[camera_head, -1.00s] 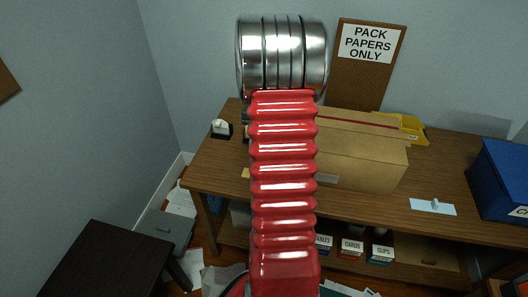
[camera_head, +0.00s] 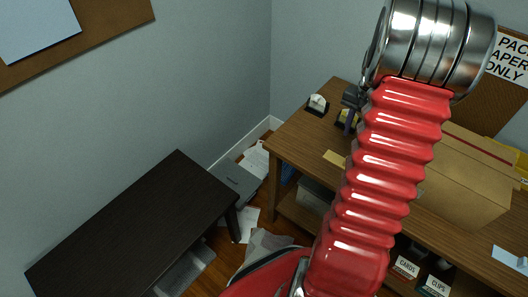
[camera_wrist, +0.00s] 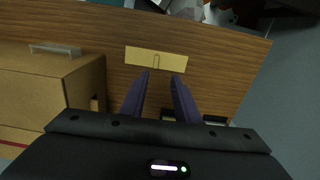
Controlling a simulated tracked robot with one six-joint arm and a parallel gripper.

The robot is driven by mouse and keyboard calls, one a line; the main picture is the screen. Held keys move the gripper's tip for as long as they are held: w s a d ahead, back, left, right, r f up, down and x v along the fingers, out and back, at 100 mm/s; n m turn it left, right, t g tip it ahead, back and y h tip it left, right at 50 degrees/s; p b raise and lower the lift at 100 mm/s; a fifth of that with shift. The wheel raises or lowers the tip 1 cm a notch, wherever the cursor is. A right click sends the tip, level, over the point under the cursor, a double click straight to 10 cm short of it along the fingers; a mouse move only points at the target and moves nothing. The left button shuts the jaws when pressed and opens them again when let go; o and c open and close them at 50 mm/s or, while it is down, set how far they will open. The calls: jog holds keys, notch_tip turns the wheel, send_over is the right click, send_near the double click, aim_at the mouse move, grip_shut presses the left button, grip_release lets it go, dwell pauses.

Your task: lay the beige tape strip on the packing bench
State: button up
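A flat beige strip (camera_head: 335,158) lies on the wooden packing bench (camera_head: 300,130) near its front left edge, left of the cardboard box. In the wrist view the beige strip (camera_wrist: 156,57) has a small clip-shaped mark or tab on its middle. My gripper (camera_wrist: 160,75) is open and empty, its two dark purple fingers apart, with the strip beyond the fingertips. In the head view my gripper (camera_head: 349,128) hangs over the left part of the bench, partly hidden by the arm.
A cardboard box (camera_head: 465,190) stands on the bench, with a pale strip (camera_wrist: 55,48) on or by it. A white tape dispenser (camera_head: 317,104) sits at the back left. A light blue strip (camera_head: 510,260) lies at right. A dark table (camera_head: 135,225) stands at left, with papers on the floor between.

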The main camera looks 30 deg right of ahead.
jog(key=w+a+r+n+t, duration=0.1)
jog(key=a+r+n, duration=0.1)
jog(key=a+r, duration=0.45)
jog(key=w+a+r+n+t+h, duration=0.1)
jog(key=a+r+n, duration=0.15)
jog(key=a, duration=0.65)
jog(key=w+a+r+n, duration=0.1)
jog(key=a+r+n, duration=0.1)
jog(key=a+r, duration=0.4)
jog(key=s+a+r+n+t, duration=0.1)
jog(key=s+a+n, duration=0.2)
jog(key=a, duration=0.6)
jog(key=s+a+r+n+t+y, duration=0.1)
jog(key=s+a+r+n+t, duration=0.1)
jog(key=s+a, duration=0.5)
jog(key=a+n, duration=0.1)
jog(key=a, duration=0.2)
jog(key=shift+s, duration=0.3)
jog(key=shift+n, duration=0.25)
